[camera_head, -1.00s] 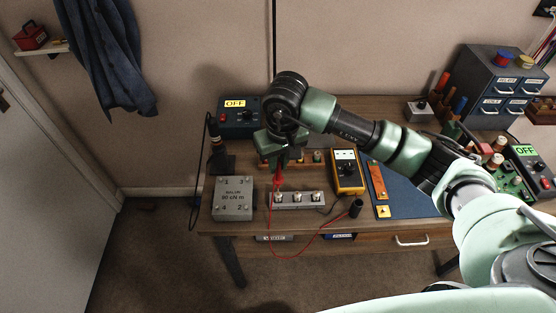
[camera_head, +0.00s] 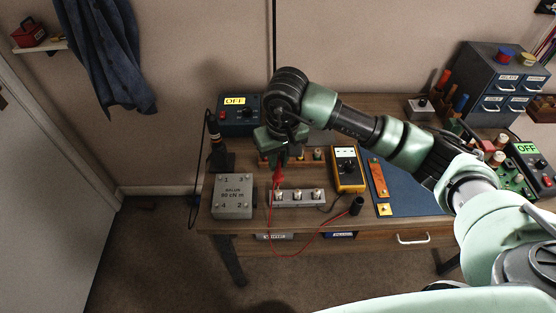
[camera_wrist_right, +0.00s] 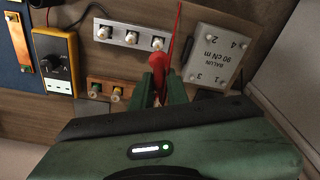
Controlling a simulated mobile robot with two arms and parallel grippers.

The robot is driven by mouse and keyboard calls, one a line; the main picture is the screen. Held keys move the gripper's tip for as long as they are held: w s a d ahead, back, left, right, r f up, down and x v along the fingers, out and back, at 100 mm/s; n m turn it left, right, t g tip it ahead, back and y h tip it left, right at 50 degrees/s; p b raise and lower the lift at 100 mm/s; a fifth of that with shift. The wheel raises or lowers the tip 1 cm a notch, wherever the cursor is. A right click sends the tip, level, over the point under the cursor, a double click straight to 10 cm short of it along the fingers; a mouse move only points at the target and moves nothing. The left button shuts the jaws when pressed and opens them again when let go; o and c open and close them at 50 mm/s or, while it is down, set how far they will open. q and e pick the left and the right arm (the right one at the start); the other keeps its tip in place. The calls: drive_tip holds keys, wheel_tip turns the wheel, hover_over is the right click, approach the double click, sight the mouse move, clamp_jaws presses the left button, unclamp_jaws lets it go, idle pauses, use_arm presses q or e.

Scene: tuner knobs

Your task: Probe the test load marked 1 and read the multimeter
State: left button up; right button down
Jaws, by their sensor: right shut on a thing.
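My right gripper (camera_head: 278,160) points down over the bench, shut on a red test probe (camera_head: 279,174). The probe also shows between the fingers in the right wrist view (camera_wrist_right: 158,64). A grey bar with three round pale terminals (camera_head: 298,206) lies just in front; it also shows in the wrist view (camera_wrist_right: 121,42). The probe is close to the end terminal, at the left in the head view; contact cannot be told. No number on the bar is legible. The yellow multimeter (camera_head: 349,181) stands to the right; its reading is too small to make out. My left gripper is out of view.
A grey box with corner numbers (camera_head: 232,207) sits left of the bar. A red lead (camera_head: 270,232) loops over the front edge near a dark cylinder (camera_head: 356,206). A blue mat (camera_head: 410,195) lies right. A control box marked OFF (camera_head: 236,125) stands behind.

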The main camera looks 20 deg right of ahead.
drive_tip(key=shift+b, duration=0.5)
idle(0.9)
drive_tip(key=shift+f+b, duration=0.35)
idle(0.4)
drive_tip(key=shift+b, duration=0.9)
idle(1.1)
drive_tip(key=shift+s+r, duration=0.1)
drive_tip(key=shift+r+p, duration=0.9)
drive_tip(key=shift+r, duration=1.5)
drive_tip(key=shift+d, duration=0.15)
